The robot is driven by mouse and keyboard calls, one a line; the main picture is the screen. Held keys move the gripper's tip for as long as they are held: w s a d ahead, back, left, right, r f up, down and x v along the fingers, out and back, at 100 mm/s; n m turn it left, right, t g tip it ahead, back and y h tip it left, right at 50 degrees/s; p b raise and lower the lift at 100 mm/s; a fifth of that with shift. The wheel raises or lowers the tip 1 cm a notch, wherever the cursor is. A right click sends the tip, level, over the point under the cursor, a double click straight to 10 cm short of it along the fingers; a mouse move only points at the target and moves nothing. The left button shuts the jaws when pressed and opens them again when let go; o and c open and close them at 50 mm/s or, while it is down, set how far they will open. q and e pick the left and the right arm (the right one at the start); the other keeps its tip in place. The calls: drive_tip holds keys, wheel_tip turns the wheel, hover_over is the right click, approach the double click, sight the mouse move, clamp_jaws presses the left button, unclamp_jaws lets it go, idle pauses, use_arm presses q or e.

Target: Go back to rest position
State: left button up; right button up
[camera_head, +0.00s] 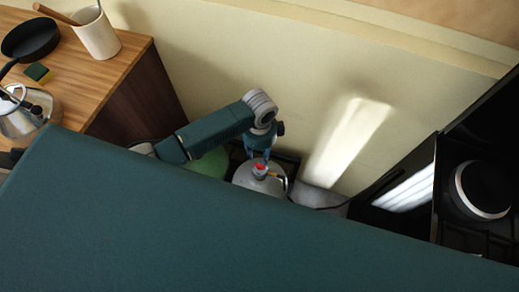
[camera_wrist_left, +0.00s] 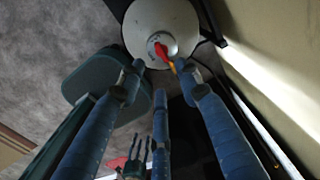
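My left arm reaches down past the teal surface toward the wall. In the head view my left gripper (camera_head: 260,155) points down just above a pale gas bottle (camera_head: 246,178) with a red valve knob (camera_head: 260,168). In the left wrist view the blue fingers of my left gripper (camera_wrist_left: 160,75) are spread apart. The round bottle top (camera_wrist_left: 145,22), the red knob (camera_wrist_left: 162,50) and an orange-yellow hose end (camera_wrist_left: 172,67) lie beyond the fingertips. I see nothing held between the fingers; whether a fingertip touches the knob I cannot tell. My right gripper is not in the head view.
A wooden counter (camera_head: 108,82) at left holds a black pan (camera_head: 31,39), white crock (camera_head: 97,35), sponge (camera_head: 38,72) and kettle (camera_head: 22,110). A black stove (camera_head: 480,190) stands at right. The wall (camera_head: 215,60) is close behind the bottle.

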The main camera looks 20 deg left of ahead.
use_arm(q)
wheel_tip(320, 180, up, 2)
drive_tip(key=shift+r, duration=0.15)
idle(0.5)
